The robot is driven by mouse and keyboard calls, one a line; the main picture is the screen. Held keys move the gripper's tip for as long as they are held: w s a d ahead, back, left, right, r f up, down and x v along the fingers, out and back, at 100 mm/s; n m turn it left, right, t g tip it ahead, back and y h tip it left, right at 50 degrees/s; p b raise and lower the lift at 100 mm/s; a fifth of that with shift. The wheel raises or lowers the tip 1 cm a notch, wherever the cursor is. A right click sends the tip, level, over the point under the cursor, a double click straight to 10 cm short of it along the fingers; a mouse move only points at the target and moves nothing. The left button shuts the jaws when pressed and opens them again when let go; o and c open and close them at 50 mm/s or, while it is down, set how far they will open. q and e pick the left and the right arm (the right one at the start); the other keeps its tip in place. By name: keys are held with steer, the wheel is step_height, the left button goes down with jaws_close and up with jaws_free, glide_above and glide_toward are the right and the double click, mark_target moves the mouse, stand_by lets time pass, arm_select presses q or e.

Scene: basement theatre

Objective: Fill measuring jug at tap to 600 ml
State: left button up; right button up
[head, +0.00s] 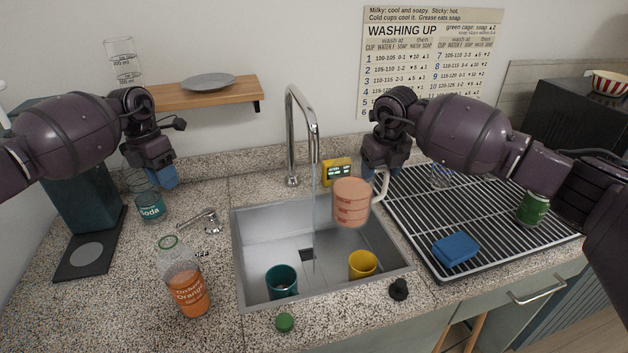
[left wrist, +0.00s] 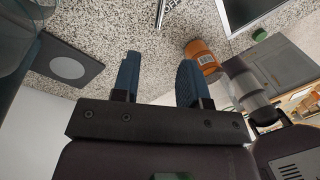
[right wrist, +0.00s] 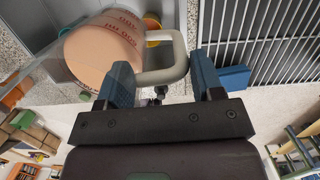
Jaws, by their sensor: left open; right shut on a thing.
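The measuring jug (head: 350,203) is peach-coloured with red markings and a pale handle (head: 380,188). My right gripper (head: 384,166) is shut on the handle and holds the jug upright above the sink (head: 240,250). The right wrist view shows the jug (right wrist: 105,48) beyond the fingers (right wrist: 163,80); I cannot read its fill level. The chrome tap (head: 305,120) runs a thin stream of water (head: 314,215), which falls left of the jug into the sink. The tap lever (head: 200,221) stands on the left counter near an "OFF" label. My left gripper (head: 161,178) is open and empty above the left counter.
A teal cup (head: 282,281) and a yellow cup (head: 362,264) are in the sink. An orange bottle (head: 188,290) and soda container (head: 150,207) stand on the left. The rack (head: 480,215) holds a blue sponge (head: 455,249) and green can (head: 533,208). A yellow display (head: 337,172) sits behind the sink.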

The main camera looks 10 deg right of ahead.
mark_target(196, 220)
arm_select(q)
steer(key=shift+w+d, duration=0.1)
steer(key=shift+w, duration=0.05)
steer(key=f, duration=0.4)
steer(key=s+d+f, duration=0.1)
steer(key=f, duration=0.6)
steer(key=shift+s+d+f, duration=0.25)
steer(key=shift+d+f, duration=0.15)
jaws_close()
